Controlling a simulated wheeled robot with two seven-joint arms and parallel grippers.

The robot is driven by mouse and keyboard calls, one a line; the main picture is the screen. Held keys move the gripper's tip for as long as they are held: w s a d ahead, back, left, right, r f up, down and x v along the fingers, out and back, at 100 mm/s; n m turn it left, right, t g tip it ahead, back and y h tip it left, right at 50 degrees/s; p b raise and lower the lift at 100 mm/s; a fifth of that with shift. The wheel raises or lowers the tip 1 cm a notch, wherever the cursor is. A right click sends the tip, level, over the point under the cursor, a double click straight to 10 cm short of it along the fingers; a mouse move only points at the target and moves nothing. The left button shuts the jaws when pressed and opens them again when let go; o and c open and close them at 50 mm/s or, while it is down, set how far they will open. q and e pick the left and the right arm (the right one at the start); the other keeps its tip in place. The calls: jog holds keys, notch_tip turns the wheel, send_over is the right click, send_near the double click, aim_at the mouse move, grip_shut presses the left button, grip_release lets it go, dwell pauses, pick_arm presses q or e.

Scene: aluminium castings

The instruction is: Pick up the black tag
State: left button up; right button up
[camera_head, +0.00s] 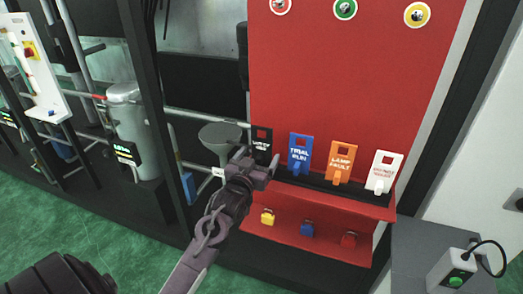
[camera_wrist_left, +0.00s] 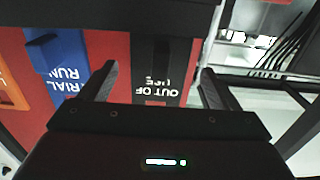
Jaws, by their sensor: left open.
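The black tag (camera_head: 262,142) stands at the left end of the row of tags on the red board, partly hidden by my left gripper in the head view. In the left wrist view the black tag (camera_wrist_left: 158,85) appears upside down, lettered "OUT OF USE", between the two fingers. My left gripper (camera_head: 262,169) is open in front of the tag's lower part; it also shows in the left wrist view (camera_wrist_left: 155,85). I cannot tell whether the fingers touch the tag. My right gripper is not in view.
A blue tag (camera_head: 299,152), an orange tag (camera_head: 341,160) and a white tag (camera_head: 384,172) stand to the right on the same black ledge (camera_head: 350,197). Small padlocks, yellow (camera_head: 267,216), blue (camera_head: 307,229) and red (camera_head: 348,240), sit below. A grey funnel (camera_head: 221,135) is close on the left.

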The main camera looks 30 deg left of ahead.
aim_at(261, 151)
pick_arm(q)
jog(key=p+x, duration=0.1)
jog(key=x, duration=0.2)
jog(key=shift+w+r+p, duration=0.15)
jog(key=shift+w+p, duration=0.1)
jog(key=shift+p, duration=0.1)
jog(key=shift+w+a+f, duration=0.15)
jog(key=shift+w+f, duration=0.1)
jog(key=shift+w, duration=0.35)
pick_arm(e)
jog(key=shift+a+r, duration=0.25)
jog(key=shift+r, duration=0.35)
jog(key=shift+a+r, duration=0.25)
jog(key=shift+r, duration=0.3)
pick_arm(q)
jog(key=shift+c, duration=0.4)
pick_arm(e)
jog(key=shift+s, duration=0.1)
pick_arm(q)
jog(key=c, duration=1)
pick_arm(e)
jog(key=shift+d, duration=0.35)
